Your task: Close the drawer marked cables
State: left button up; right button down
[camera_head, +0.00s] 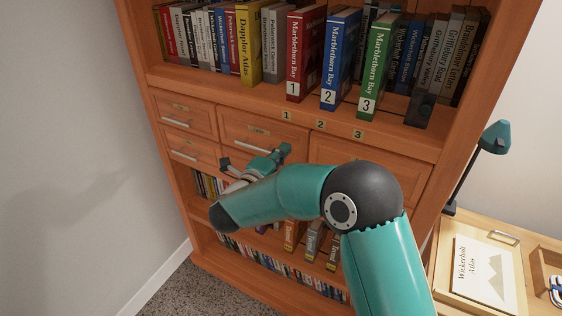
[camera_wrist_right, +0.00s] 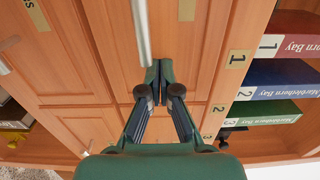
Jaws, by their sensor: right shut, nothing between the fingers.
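The bookcase drawers show in the head view. The middle drawer (camera_head: 262,126) has a small label, too small to read. In the right wrist view its face (camera_wrist_right: 195,50) shows with a bar handle (camera_wrist_right: 142,30). My right gripper (camera_head: 281,153) is in front of this drawer; its shut, empty fingers (camera_wrist_right: 158,70) are close to the handle's end. I cannot tell whether they touch. A drawer below it (camera_wrist_right: 65,45) has a cut-off label seeming to end in "es"; my arm hides most of it in the head view. How far out either stands is unclear. My left gripper is not in view.
Two stacked drawers (camera_head: 187,116) are on the left, and a wide panel (camera_head: 360,168) is on the right. Numbered books (camera_head: 304,55) stand on the shelf above.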

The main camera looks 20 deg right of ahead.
jog(key=shift+d+r, duration=0.2)
